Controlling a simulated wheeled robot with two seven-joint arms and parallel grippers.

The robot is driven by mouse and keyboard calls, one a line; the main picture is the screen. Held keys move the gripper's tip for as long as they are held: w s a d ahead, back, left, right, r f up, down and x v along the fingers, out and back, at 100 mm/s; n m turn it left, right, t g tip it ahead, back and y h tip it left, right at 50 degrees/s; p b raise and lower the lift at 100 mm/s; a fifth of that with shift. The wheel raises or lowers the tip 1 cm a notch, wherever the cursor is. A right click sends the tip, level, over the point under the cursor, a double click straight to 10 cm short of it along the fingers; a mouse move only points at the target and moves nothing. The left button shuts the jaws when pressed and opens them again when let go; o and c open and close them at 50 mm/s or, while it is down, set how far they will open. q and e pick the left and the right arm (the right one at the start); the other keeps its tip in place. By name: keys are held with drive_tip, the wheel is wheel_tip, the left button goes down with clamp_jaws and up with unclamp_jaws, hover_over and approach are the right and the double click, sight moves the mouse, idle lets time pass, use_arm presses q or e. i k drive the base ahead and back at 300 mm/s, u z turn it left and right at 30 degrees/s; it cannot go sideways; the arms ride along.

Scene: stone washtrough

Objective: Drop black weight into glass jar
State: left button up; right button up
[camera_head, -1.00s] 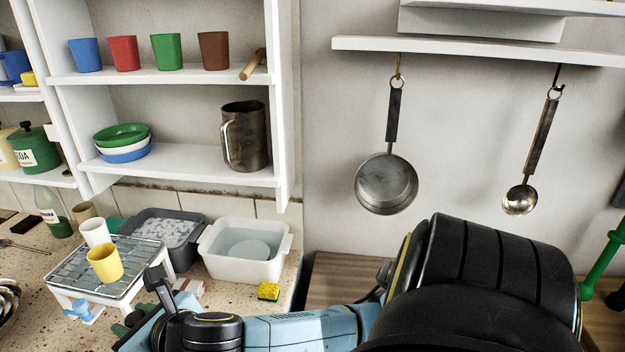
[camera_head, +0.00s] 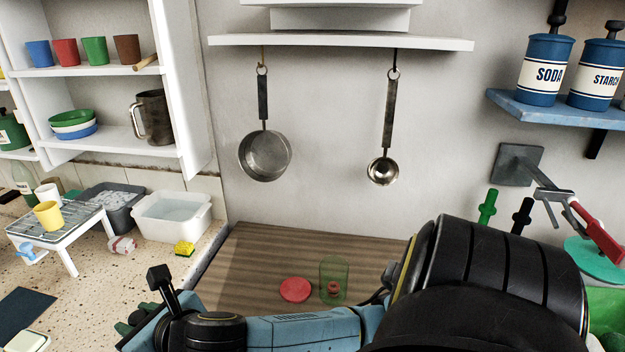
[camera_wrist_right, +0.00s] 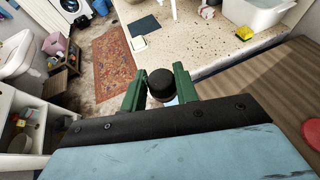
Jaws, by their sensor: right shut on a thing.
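The clear greenish glass jar (camera_head: 333,270) stands upright on the wooden counter in the head view. A small reddish shape shows low in it; I cannot tell what it is. My right gripper (camera_head: 138,319) is at the lower left, over the speckled counter and well left of the jar. In the right wrist view the green fingers of my right gripper (camera_wrist_right: 159,88) are shut on the black weight (camera_wrist_right: 161,82), which has a rounded top. In the head view the weight cannot be made out clearly. My left gripper is not in view.
A red disc (camera_head: 295,290) lies just left of the jar. A yellow sponge (camera_head: 185,248), a white basin (camera_head: 172,218) and a wire rack (camera_head: 58,223) with cups are on the speckled counter. A pan (camera_head: 265,155) and ladle (camera_head: 383,171) hang behind. The wooden counter's left part is clear.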

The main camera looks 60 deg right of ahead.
sight(337, 287)
drive_tip(key=k, duration=0.45)
drive_tip(key=z, duration=1.25)
drive_tip(key=i, duration=0.5)
